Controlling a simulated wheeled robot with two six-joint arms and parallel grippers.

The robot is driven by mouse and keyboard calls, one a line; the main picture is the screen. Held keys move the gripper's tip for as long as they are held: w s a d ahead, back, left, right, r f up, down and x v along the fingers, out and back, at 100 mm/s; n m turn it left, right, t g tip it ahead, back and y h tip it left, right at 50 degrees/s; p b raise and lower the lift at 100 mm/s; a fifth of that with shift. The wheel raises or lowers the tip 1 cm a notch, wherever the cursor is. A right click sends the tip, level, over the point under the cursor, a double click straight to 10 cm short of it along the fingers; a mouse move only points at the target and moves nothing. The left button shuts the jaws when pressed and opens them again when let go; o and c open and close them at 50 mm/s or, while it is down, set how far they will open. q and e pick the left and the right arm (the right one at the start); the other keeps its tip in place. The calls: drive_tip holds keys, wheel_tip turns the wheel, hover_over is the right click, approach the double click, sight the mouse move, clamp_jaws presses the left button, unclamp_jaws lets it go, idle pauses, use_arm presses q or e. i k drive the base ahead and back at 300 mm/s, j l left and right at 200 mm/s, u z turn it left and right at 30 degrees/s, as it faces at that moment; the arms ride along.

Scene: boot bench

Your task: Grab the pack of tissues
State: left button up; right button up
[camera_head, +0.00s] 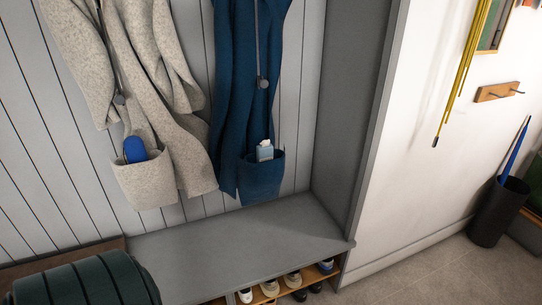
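A small light-blue and white pack (265,151), which looks like the pack of tissues, sticks up out of the pocket (262,178) of the dark blue coat (232,95). Its lower part is hidden inside the pocket. The coat hangs against the panelled back wall, above the grey bench. Neither my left gripper nor my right gripper is in view.
A beige coat (160,85) hangs to the left, with a blue rounded object (135,149) in its pocket. The grey bench top (240,240) is clear in the middle and right. A dark green ribbed roll (85,283) is at lower left. Shoes (270,287) sit below. A grey side panel stands right.

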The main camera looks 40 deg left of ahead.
sight(265, 151)
drive_tip(key=i+l+u, duration=0.1)
drive_tip(key=i+u, duration=0.15)
drive_tip(key=u, duration=0.15)
drive_tip(key=i+l+u, duration=0.2)
drive_tip(key=u, duration=0.15)
drive_tip(key=i+l+u, duration=0.25)
drive_tip(key=u, duration=0.15)
drive_tip(key=i+l+u, duration=0.25)
drive_tip(key=u, duration=0.15)
drive_tip(key=l, duration=0.1)
